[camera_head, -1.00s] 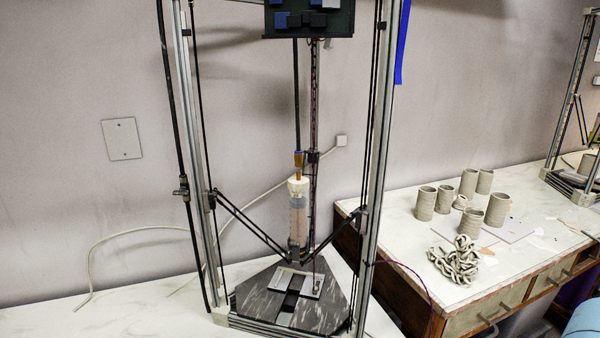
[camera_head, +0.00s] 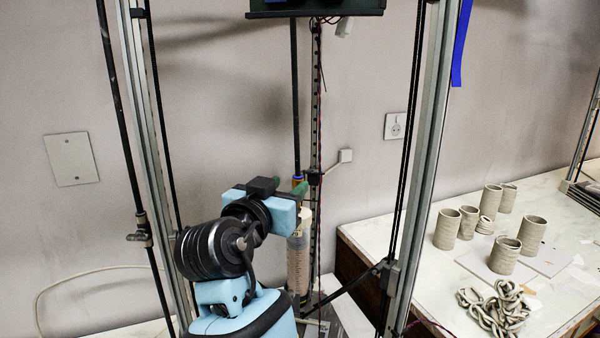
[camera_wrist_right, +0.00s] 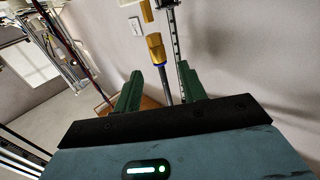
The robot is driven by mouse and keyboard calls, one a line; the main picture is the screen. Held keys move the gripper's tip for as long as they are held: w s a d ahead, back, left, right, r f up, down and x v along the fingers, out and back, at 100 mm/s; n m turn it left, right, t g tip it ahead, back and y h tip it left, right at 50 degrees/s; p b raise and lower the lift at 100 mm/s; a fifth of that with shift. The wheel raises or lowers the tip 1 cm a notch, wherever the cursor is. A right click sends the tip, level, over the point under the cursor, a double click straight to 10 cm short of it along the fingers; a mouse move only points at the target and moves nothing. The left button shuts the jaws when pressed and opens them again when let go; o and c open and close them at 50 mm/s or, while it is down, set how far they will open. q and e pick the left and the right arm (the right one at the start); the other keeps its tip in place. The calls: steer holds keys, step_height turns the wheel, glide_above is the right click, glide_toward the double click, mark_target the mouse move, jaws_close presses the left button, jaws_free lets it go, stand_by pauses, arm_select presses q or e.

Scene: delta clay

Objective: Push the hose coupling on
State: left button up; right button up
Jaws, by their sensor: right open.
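The hose coupling is a brass-coloured piece (camera_wrist_right: 156,48) with a blue ring at the end of the dark hose (camera_head: 295,90). In the wrist view a second brass piece, the fitting (camera_wrist_right: 146,12), lies in line with it, and a gap seems to show between them. In the head view the clay cartridge (camera_head: 299,262) stands upright with a pale cap (camera_head: 306,215). My right gripper (camera_head: 291,187) is at the coupling's height. In the wrist view its green fingers (camera_wrist_right: 160,88) are open, either side of the hose, just behind the blue ring. The left gripper is not in view.
The printer's metal posts (camera_head: 432,150) and black rods stand either side of my right arm. A table (camera_head: 400,235) with clay cups and a clay coil is at the right.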

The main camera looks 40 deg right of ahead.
mark_target(296, 179)
steer(key=shift+d+r, duration=0.1)
steer(key=shift+d, duration=0.1)
steer(key=p+x, duration=0.1)
steer(key=x, duration=0.6)
steer(key=shift+w+d, duration=0.1)
steer(key=shift+w, duration=0.05)
steer(key=shift+c, duration=0.3)
jaws_close()
